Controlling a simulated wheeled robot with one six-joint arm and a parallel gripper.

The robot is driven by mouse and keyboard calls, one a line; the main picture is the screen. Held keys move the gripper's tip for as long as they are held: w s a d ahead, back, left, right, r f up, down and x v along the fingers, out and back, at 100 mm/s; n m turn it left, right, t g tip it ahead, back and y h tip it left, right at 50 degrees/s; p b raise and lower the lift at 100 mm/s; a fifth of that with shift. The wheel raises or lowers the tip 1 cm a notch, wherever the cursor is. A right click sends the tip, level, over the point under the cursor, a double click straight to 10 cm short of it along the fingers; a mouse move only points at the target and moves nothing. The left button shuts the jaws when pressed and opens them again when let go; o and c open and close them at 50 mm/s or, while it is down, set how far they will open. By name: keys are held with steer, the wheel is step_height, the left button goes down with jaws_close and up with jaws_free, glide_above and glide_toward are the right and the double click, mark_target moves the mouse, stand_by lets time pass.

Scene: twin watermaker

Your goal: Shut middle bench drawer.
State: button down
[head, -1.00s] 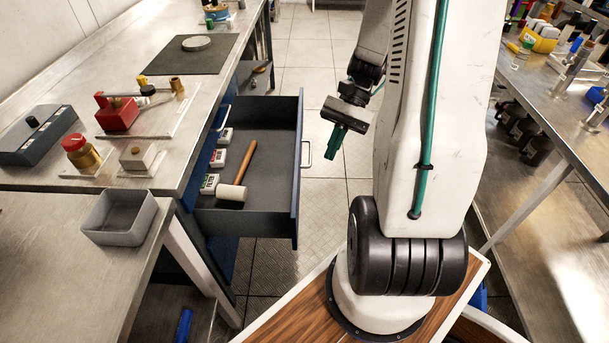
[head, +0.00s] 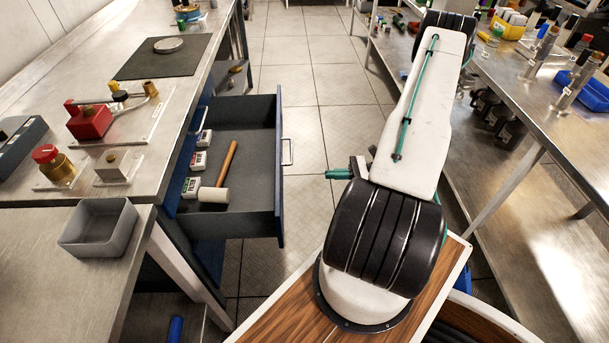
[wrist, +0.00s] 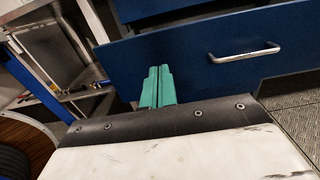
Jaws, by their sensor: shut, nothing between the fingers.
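The bench drawer (head: 262,170) stands pulled out from the left bench, with its dark blue front facing right and a silver handle (head: 287,152). It holds a wooden-handled mallet (head: 213,194) and several small white-and-dark boxes (head: 197,160). My gripper (head: 338,174) has green fingers, shut and empty, to the right of the drawer front and apart from the handle in the head view. In the wrist view the shut fingers (wrist: 158,86) point at the blue drawer front (wrist: 190,55), left of its handle (wrist: 245,52). Whether the tips touch the front cannot be told there.
A grey open bin (head: 98,228) sits on the near left bench. A red device (head: 88,122) and a dark mat (head: 163,57) lie on the bench above the drawer. Tiled floor (head: 300,85) is clear between the benches. The right bench (head: 520,95) holds several tools.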

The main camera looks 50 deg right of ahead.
steer(key=x, duration=1.3)
steer(key=shift+w+a, duration=0.2)
steer(key=shift+a, duration=0.1)
